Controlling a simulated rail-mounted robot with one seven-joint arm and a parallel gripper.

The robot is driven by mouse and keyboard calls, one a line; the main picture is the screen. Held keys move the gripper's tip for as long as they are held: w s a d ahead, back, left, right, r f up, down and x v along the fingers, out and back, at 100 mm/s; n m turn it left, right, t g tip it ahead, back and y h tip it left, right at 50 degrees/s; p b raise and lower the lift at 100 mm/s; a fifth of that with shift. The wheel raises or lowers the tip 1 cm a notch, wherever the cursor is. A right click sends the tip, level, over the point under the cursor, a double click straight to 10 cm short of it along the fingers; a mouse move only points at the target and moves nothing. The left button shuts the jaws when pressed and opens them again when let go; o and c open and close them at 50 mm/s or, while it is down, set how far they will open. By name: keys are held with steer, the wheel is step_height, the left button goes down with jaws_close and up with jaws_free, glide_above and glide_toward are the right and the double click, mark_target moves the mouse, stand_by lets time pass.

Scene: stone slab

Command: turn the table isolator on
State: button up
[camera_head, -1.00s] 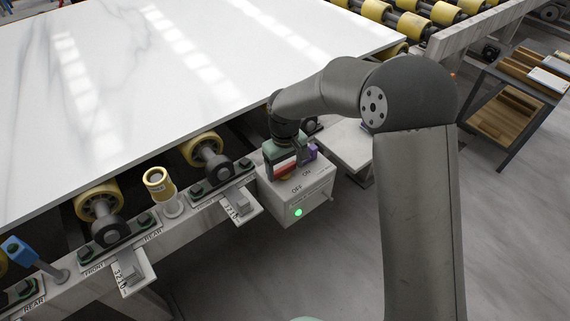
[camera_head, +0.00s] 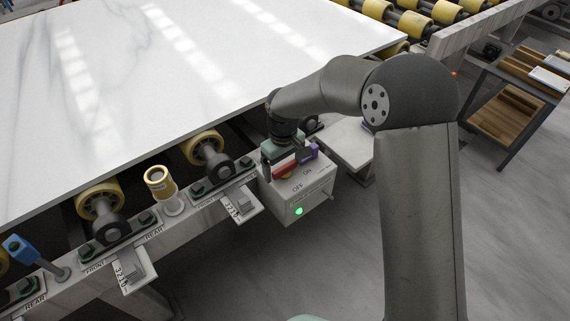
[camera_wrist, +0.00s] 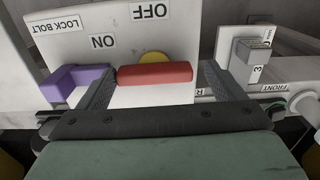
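The table isolator is a white box (camera_head: 312,196) with ON and OFF labels and a lit green lamp on its front. Its red handle (camera_wrist: 155,73) lies crosswise in front of a yellow disc (camera_wrist: 153,58) in the wrist view. My gripper (camera_wrist: 157,76) is over the handle, its fingers spread apart, one beyond each end of the red bar. Small gaps seem to show; contact at the fingertips is hard to tell. A purple lock bolt piece (camera_wrist: 72,84) sits just left of the left finger. In the head view, my gripper (camera_head: 288,154) partly hides the handle.
A white marble slab (camera_head: 170,70) lies on the roller table beside the box. A yellow-topped post (camera_head: 158,180) and labelled brackets (camera_head: 240,208) line the table edge to the left. A wooden rack (camera_head: 510,95) stands at right. Floor in front is clear.

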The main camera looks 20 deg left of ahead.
mark_target(284, 167)
steer(key=shift+w+r, duration=0.25)
steer(key=shift+w, duration=0.35)
steer(key=shift+r+p, duration=0.4)
steer(key=r+p, duration=0.1)
steer(key=r, duration=0.1)
steer(key=r+p, duration=0.3)
steer(key=r, duration=0.2)
steer(key=shift+s+p, duration=0.35)
steer(key=shift+f, duration=0.1)
steer(key=shift+s, duration=0.1)
steer(key=s+d+r+m+p, duration=0.1)
steer(key=s+d+r+m, duration=0.2)
steer(key=d, duration=0.4)
steer(key=s+d+r+m, duration=0.1)
steer(key=s+d+r, duration=0.1)
steer(key=d+r, duration=0.4)
steer(key=s+d+r+m+p, duration=0.1)
steer(key=s+d+r+m, duration=0.15)
steer(key=d, duration=0.55)
steer(key=s+d+r+m+p, duration=0.1)
steer(key=s+d+m, duration=0.3)
steer(key=s+d, duration=0.7)
steer(key=s, duration=0.3)
steer(key=shift+s+r+t, duration=0.25)
steer(key=shift+r+t, duration=0.05)
steer(key=shift+r, duration=0.1)
